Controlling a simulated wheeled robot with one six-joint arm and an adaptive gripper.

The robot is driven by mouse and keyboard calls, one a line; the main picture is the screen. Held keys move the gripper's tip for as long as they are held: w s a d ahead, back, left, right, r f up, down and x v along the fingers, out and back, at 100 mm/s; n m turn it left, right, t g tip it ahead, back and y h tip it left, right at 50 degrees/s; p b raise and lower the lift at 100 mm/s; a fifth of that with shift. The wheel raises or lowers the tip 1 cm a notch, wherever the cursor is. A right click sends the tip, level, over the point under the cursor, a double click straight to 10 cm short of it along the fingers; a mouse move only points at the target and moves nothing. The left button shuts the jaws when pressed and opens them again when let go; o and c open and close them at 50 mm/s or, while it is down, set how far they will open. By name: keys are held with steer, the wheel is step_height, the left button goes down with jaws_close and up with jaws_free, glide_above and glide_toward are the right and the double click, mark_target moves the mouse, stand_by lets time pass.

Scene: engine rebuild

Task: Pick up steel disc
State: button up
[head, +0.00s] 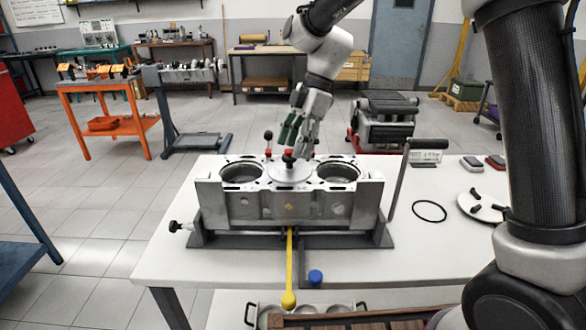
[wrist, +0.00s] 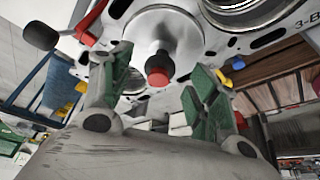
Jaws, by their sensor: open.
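The steel disc (head: 290,174) sits over the middle bore of the engine block (head: 272,208), between two open bores. A knob with a red top (head: 289,155) stands up from it. In the wrist view the disc (wrist: 178,27) is a bright round plate, and its red and black knob (wrist: 158,68) points toward the camera. My gripper (head: 298,142) is above the disc. In the wrist view its green-padded fingers (wrist: 160,85) are apart, one on each side of the knob, with gaps showing. Nothing is held. How near the fingertips are in height is hard to tell.
The block stands in a dark fixture on a white table (head: 170,255). A crank handle (head: 402,175) rises at its right, and a yellow lever (head: 290,265) hangs in front. A black ring (head: 429,211) and a pale round plate (head: 482,206) lie to the right.

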mark_target(291, 150)
steer(key=shift+x, duration=1.9)
steer(key=shift+s+a, duration=0.1)
steer(key=shift+a, duration=0.05)
jaws_close()
steer(key=shift+r, duration=0.1)
steer(key=shift+r, duration=0.1)
